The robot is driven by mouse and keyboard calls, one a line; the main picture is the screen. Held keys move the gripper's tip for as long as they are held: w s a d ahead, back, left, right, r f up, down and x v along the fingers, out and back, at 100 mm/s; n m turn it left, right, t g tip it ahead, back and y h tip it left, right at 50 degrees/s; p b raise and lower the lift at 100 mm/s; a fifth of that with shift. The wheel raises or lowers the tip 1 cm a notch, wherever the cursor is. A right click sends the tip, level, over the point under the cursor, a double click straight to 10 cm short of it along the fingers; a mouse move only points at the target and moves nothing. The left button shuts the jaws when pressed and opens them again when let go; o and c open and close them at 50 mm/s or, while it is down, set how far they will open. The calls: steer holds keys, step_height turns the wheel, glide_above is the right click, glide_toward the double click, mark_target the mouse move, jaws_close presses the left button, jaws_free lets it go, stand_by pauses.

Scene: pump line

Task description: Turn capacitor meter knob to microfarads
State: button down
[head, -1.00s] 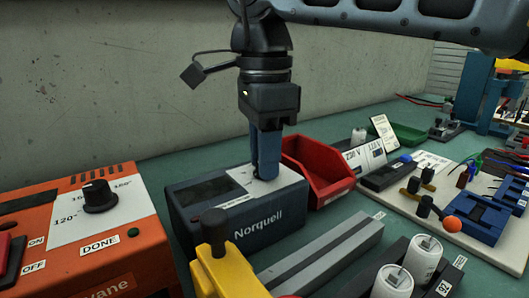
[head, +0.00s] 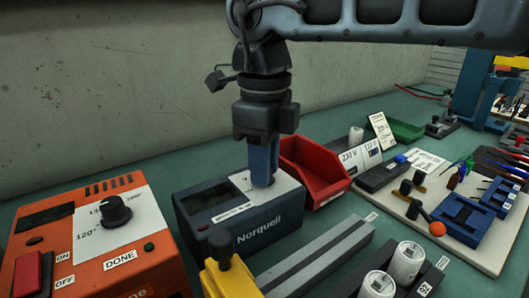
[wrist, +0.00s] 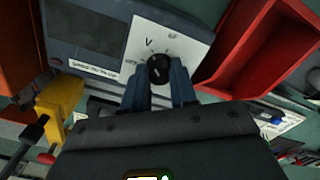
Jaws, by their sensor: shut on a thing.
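The capacitor meter (head: 240,215) is a dark blue-grey box marked "Norquell" with a dark display and a pale dial panel on top. In the wrist view its black knob (wrist: 159,69) sits on the white panel (wrist: 165,42), which bears a "V" and other small marks too blurred to read. My gripper (head: 263,180) points straight down onto the panel. In the wrist view its two blue fingers (wrist: 159,84) are shut on the knob, one on each side. In the head view the fingers hide the knob. I cannot tell which mark the knob points to.
An orange station (head: 100,235) with its own black knob stands at the left. A red bin (head: 315,172) is close behind the meter at the right. A yellow clamp (head: 228,275), a grey rail (head: 320,260) and white capacitors (head: 407,262) are in front.

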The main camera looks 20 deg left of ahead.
steer(key=m+p, duration=0.1)
steer(key=m, duration=0.3)
steer(key=shift+r+m, duration=0.1)
steer(key=shift+m, duration=0.2)
steer(key=m+p, duration=0.1)
steer(key=m, duration=0.3)
steer(key=shift+m, duration=0.4)
steer(key=c, duration=0.9)
jaws_free()
steer(key=shift+r+p, duration=0.55)
steer(key=shift+r, duration=3.3)
